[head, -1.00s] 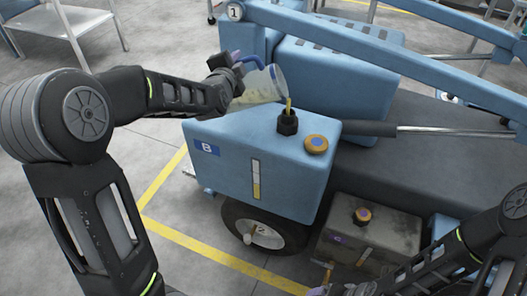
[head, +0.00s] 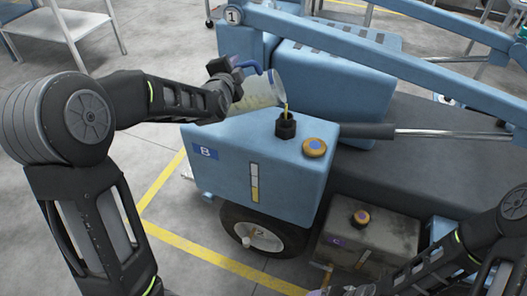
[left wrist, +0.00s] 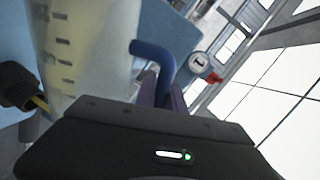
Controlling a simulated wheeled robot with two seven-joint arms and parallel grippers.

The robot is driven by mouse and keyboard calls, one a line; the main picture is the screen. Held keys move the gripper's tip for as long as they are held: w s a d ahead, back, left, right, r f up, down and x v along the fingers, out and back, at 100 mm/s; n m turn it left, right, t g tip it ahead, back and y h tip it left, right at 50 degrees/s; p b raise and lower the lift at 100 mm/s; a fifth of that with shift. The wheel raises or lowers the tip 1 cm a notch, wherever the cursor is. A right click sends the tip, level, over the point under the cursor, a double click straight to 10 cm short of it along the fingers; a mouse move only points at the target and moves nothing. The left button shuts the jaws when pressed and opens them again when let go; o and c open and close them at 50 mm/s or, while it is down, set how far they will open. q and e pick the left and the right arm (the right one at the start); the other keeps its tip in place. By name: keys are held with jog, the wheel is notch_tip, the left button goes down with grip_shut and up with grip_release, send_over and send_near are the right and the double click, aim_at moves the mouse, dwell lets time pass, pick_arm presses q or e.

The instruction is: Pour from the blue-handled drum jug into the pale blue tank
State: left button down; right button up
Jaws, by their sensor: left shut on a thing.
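My left gripper (head: 238,72) is shut on the blue handle (head: 250,67) of the clear drum jug (head: 262,92). The jug is tilted, mouth to the right, above the pale blue tank (head: 225,165) marked B. A thin yellow stream (head: 286,108) runs from its lip into the tank's black filler neck (head: 286,128). The left wrist view shows the graduated jug wall (left wrist: 95,50), the handle (left wrist: 155,55) and the neck (left wrist: 18,88). A sight gauge (head: 254,183) on the tank front shows yellow in its lower part. My right gripper (head: 322,291) is mostly cut off at the bottom edge.
An orange-rimmed cap (head: 314,148) lies on the tank top beside the neck. A grey tank (head: 370,240) with its own cap (head: 361,217) stands lower right. A blue beam (head: 380,40) and a grey cylinder rod (head: 440,131) cross behind. A wheel (head: 260,234) sits below.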

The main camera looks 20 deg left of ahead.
pick_arm(q)
jog(key=shift+r, duration=0.1)
jog(key=b, duration=0.1)
jog(key=a+n+b, duration=0.1)
jog(key=b, duration=0.1)
jog(key=a+n+b, duration=0.1)
jog(key=b, duration=0.1)
jog(key=shift+s+r+h, duration=0.25)
jog(key=shift+r+h, duration=0.05)
jog(key=shift+r, duration=0.5)
